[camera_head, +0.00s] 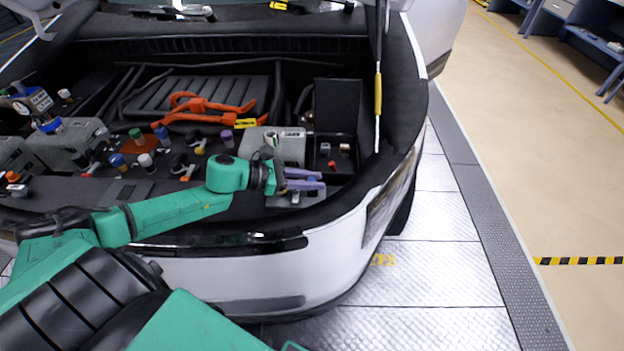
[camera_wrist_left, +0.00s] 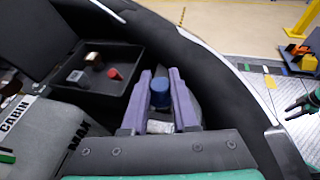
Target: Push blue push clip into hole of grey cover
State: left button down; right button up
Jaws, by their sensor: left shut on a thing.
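My left gripper (camera_head: 305,180) has purple fingers and is over the front right of the engine bay. In the left wrist view, my left gripper (camera_wrist_left: 162,92) is shut on the blue push clip (camera_wrist_left: 160,92), whose round blue top shows between the fingers. A pale grey piece (camera_wrist_left: 160,126) shows between the fingers near their base. In the head view, a grey cover (camera_head: 284,200) lies just below the fingers. The hole and the clip's lower end are hidden, so I cannot tell whether they touch. Part of my right gripper (camera_wrist_left: 304,104) appears at the right edge of the wrist view.
A black tray (camera_wrist_left: 122,92) with several small blocks is left of the fingers. A grey box marked CABIN (camera_wrist_left: 45,125) stands beside it. The car's front rim (camera_head: 350,195) borders the bay. Coloured caps and orange cables (camera_head: 205,108) fill the bay's left and back.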

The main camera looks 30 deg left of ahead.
pick_arm(q)
jog(key=shift+s+f+b, duration=0.1)
jog(key=shift+f+b, duration=0.8)
jog(key=shift+f, duration=0.15)
jog(key=shift+r+p, duration=0.65)
jog(key=shift+r, duration=0.15)
jog(key=shift+b, duration=0.35)
dwell(0.7)
jog(key=shift+f, duration=0.15)
jog(key=shift+f+b, duration=0.35)
jog(key=shift+b, duration=0.1)
jog(key=shift+f+b, duration=0.3)
